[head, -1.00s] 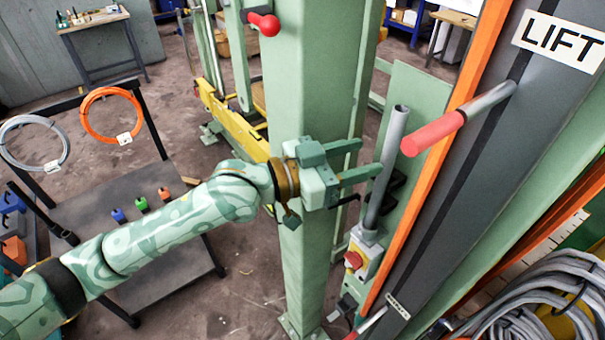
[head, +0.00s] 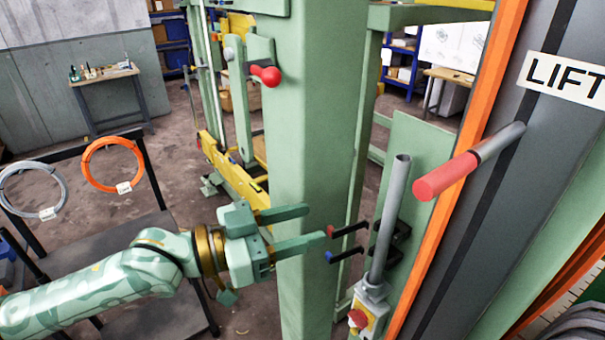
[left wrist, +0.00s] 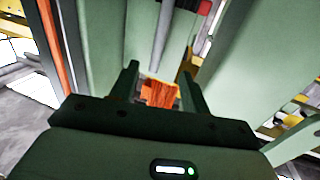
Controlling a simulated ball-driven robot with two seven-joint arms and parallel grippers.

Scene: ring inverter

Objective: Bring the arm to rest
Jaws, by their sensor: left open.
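My left arm comes in from the left in the head view. Its gripper (head: 316,226) is open, with two green fingers spread apart and nothing between them. It stands in front of the green post (head: 312,120), with its fingertips pointing right, just short of two small hooks with red and blue tips (head: 345,240). The left wrist view also shows the two open fingers (left wrist: 160,75), with an orange thing (left wrist: 160,94) in the background between them. My right gripper is in neither view.
A grey pipe (head: 389,215) rises from a box with a red button (head: 366,315) right of my gripper. A red-gripped lever (head: 445,180) sticks out of the panel marked LIFT (head: 565,78). A rack with orange (head: 112,164) and grey cable coils stands at left.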

